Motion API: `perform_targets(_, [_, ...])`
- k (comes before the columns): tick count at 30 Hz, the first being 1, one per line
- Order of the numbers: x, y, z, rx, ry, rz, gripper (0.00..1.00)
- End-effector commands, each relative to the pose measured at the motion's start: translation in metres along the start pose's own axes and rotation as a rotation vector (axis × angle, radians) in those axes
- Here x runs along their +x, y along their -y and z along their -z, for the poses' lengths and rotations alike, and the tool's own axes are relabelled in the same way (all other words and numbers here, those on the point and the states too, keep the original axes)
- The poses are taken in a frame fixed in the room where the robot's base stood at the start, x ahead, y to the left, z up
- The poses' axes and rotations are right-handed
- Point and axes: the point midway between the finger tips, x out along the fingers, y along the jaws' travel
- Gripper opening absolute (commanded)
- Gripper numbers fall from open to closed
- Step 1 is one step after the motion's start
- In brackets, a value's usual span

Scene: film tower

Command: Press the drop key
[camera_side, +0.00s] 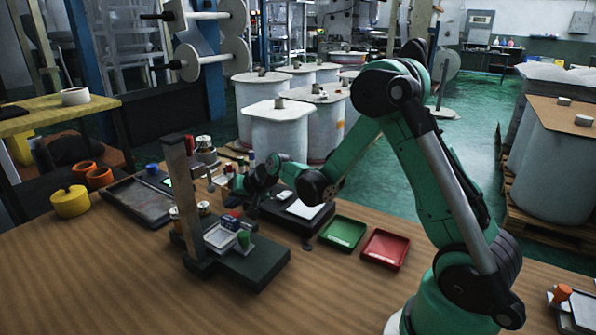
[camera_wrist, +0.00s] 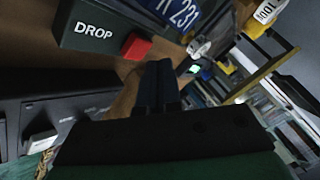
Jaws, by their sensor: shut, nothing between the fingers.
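In the wrist view a dark box (camera_wrist: 85,30) carries the white label DROP, with a red key (camera_wrist: 136,46) at its right end. My gripper (camera_wrist: 160,68) is shut and empty, its two dark fingers together. The fingertips appear just below and right of the red key in this view; a gap seems to show, but the distance in depth is hard to tell. In the side view my gripper (camera_side: 238,184) is low over the bench, behind the dark stand with an upright post (camera_side: 190,200). I cannot make out the drop key for certain there.
A green tray (camera_side: 343,233) and a red tray (camera_side: 386,249) lie right of the stand. A yellow pot (camera_side: 70,201) and a dark flat tray (camera_side: 140,200) are at the left. A dark unit (camera_wrist: 50,115) fills the wrist view's left. The front of the bench is clear.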

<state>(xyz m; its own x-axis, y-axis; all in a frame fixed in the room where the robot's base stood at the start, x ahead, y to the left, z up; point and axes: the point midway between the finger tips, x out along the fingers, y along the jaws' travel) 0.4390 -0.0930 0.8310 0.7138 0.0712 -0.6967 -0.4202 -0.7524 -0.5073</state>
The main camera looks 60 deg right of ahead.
Motion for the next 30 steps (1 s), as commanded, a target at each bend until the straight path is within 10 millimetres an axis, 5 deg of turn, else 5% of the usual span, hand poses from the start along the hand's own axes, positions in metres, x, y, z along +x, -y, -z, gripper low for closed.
perform_targets(30, [0.0069, -0.005, -0.005, 0.0, 0.0, 0.0, 0.0])
